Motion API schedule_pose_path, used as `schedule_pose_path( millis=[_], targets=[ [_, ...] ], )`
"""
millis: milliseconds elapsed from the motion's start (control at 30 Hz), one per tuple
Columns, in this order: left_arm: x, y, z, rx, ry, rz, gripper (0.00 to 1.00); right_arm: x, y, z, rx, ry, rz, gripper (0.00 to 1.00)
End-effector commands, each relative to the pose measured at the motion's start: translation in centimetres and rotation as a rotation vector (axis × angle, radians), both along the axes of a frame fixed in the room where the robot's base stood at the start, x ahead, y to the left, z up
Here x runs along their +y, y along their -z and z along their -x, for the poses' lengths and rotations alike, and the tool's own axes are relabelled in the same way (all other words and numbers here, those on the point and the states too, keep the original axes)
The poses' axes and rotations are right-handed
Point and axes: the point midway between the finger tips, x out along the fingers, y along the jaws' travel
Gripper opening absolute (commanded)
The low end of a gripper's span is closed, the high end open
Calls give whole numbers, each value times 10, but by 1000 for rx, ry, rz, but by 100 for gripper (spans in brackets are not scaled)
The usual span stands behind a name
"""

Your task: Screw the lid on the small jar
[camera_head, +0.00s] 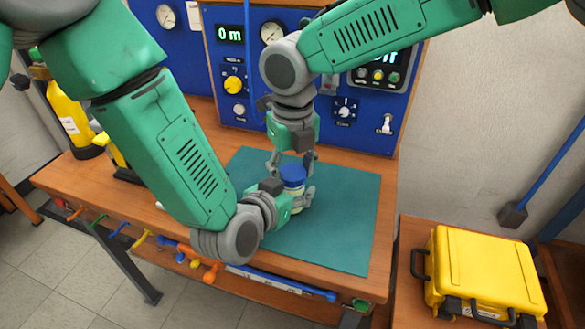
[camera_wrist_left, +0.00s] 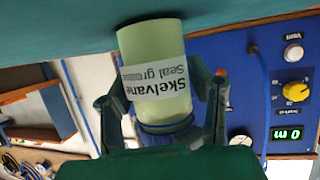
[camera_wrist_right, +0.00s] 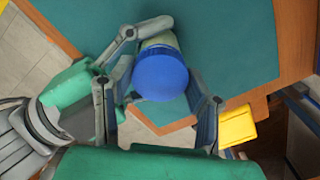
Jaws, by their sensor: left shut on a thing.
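The small jar (camera_head: 296,206) is pale green and stands upright on the teal mat (camera_head: 345,225). In the left wrist view the jar (camera_wrist_left: 152,48) appears upside down, with a white "Skelvane Seal grease" label. My left gripper (camera_head: 294,196) is shut on the jar from the side. The blue lid (camera_head: 293,174) sits on top of the jar; the right wrist view shows the lid (camera_wrist_right: 160,74) from above. I cannot tell how far it is threaded. My right gripper (camera_head: 291,161) points down over the lid, open, with its fingers on either side of it.
A blue panel (camera_head: 330,137) with gauges and knobs stands behind the wooden bench (camera_head: 383,235). A yellow case (camera_head: 485,270) is on a lower surface at the right. The mat right of the jar is clear.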

Motion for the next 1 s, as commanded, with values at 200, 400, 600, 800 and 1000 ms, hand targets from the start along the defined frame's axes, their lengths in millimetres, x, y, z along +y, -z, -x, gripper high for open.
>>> schedule_pose_path(
  millis=[200, 400, 600, 800, 1000],
  targets=[
    [0, 0, 0, -1, -1, 0, 0, 0, 0, 0, 0, 7, 1, 9],
    [0, 0, 0, -1, -1, 0, 0, 0, 0, 0, -2, 285, -1, 9],
    [0, 0, 0, -1, -1, 0, 0, 0, 0, -1, -1, 821, -13, 9],
    [0, 0, 0, 0, 0, -1, 0, 1, 0, -1, 3, 1368, -26, 9],
    [0, 0, 0, 0, 0, -1, 0, 1, 0, -2, 7, 1817, -38, 9]
  ],
)
